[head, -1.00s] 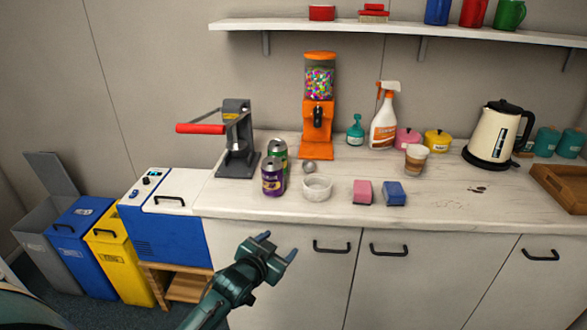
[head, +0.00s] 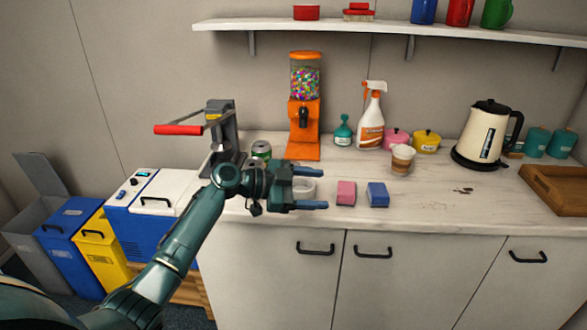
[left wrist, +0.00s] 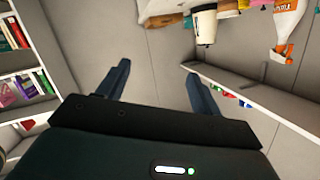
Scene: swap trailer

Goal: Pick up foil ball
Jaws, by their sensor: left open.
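The foil ball does not show in either view now; in the head view my left gripper covers the spot where it lay earlier, behind the white bowl. My left gripper (head: 319,188) is open and empty, stretched over the front of the counter. The white bowl (head: 304,187) shows between its fingers, partly covered. In the left wrist view the two dark fingers of my left gripper (left wrist: 162,82) stand apart with only wall between them. My right gripper is not in view.
A green can (head: 261,149) stands behind my wrist. A pink sponge (head: 346,193) and a blue sponge (head: 377,194) lie to the right. An orange candy dispenser (head: 304,115) and a spray bottle (head: 371,120) stand farther back. A paper cup (head: 402,160) stands right of centre.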

